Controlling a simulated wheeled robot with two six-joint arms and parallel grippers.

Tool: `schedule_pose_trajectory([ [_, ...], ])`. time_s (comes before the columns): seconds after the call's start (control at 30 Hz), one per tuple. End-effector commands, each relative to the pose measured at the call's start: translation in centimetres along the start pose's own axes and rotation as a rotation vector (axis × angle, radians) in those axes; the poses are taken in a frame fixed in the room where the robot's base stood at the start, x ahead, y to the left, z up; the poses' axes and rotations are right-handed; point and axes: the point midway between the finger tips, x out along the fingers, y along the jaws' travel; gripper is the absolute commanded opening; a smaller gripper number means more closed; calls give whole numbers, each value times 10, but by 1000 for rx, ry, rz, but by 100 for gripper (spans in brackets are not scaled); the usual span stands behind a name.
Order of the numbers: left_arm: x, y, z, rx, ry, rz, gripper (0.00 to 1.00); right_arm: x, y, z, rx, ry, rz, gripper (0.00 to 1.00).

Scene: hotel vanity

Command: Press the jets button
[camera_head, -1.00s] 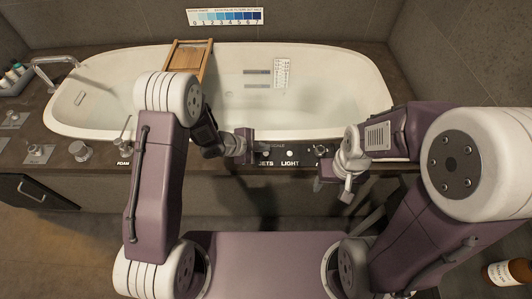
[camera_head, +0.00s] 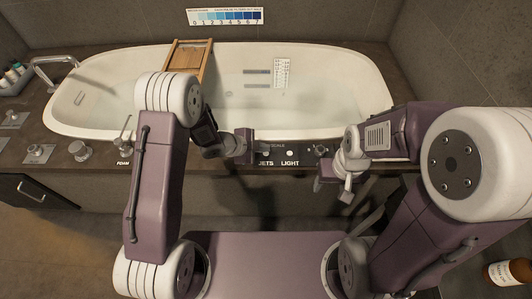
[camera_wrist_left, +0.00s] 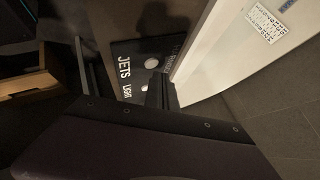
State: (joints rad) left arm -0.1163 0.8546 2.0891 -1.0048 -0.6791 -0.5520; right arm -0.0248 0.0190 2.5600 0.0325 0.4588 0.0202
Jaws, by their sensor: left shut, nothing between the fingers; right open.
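The control panel on the tub's front ledge carries the labels JETS (camera_head: 266,163) and LIGHT (camera_head: 290,163). In the left wrist view, the round white jets button (camera_wrist_left: 152,63) sits beside the JETS label (camera_wrist_left: 124,68). A white button (camera_head: 290,153) above LIGHT shows in the head view. My left gripper (camera_head: 262,147) is shut and empty, over the ledge just behind the JETS label; it hides the jets button in the head view. In the wrist view its dark fingers (camera_wrist_left: 160,88) are close to the button; contact cannot be told. My right gripper (camera_head: 346,188) is open and empty, right of the panel.
The filled bathtub (camera_head: 330,125) lies behind the panel, with a wooden tray (camera_head: 188,60) across it. A foam control (camera_head: 125,145) and taps (camera_head: 80,151) stand on the ledge at left. A brown bottle (camera_head: 506,273) lies at lower right.

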Motion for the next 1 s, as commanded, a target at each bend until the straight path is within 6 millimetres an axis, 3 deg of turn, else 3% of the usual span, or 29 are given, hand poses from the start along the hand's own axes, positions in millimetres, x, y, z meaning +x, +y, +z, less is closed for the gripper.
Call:
schedule_pose_trajectory([
  [1.0,9,6,6,0,0,0,0,9,0,1,0,0,0,57],
])
